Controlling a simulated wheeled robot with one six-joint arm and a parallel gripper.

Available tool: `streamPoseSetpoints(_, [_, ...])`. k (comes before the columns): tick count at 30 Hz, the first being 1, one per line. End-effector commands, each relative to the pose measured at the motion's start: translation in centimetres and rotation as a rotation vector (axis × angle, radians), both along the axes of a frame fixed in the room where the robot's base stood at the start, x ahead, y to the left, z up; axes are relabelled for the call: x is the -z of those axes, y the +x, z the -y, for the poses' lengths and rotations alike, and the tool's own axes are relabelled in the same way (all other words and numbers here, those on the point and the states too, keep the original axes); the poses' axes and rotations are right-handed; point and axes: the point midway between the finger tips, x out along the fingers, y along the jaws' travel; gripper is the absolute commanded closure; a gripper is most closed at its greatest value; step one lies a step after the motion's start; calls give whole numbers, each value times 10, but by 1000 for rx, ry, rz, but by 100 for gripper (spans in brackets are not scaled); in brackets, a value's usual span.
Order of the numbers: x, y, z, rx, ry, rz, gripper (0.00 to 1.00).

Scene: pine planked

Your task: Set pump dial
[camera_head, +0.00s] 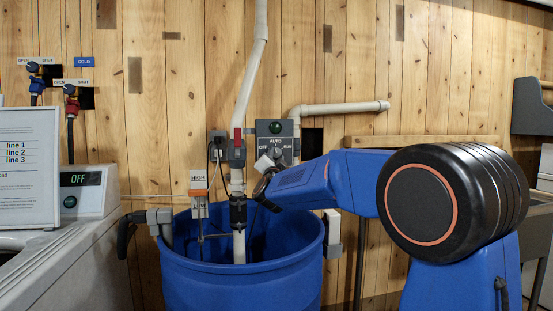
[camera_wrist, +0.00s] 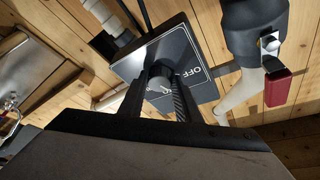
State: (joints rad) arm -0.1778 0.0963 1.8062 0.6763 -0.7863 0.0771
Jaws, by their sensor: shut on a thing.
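The pump control box (camera_head: 262,129) is a dark grey panel on the plank wall, with a green lamp and the labels OFF, AUTO and RUN around its dial (camera_head: 275,152). In the wrist view the box (camera_wrist: 203,88) appears tilted, with OFF readable, and the round grey dial (camera_wrist: 159,82) sits between my two dark fingers. My gripper (camera_wrist: 158,92) is shut on the dial. In the head view my gripper (camera_head: 267,172) reaches up to the dial from below. I cannot tell which label the dial points to.
A white pipe (camera_head: 252,75) with a red-handled valve (camera_head: 238,142) runs just left of the box. A blue barrel (camera_head: 240,285) stands below. Another pipe (camera_head: 345,108) runs right.

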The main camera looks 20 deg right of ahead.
Motion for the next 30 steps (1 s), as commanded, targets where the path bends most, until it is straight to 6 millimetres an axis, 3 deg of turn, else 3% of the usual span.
streamPoseSetpoints(12, [-3, 0, -2, 0, 267, 11, 92])
streamPoseSetpoints(30, [-3, 0, -2, 1, 344, 13, 92])
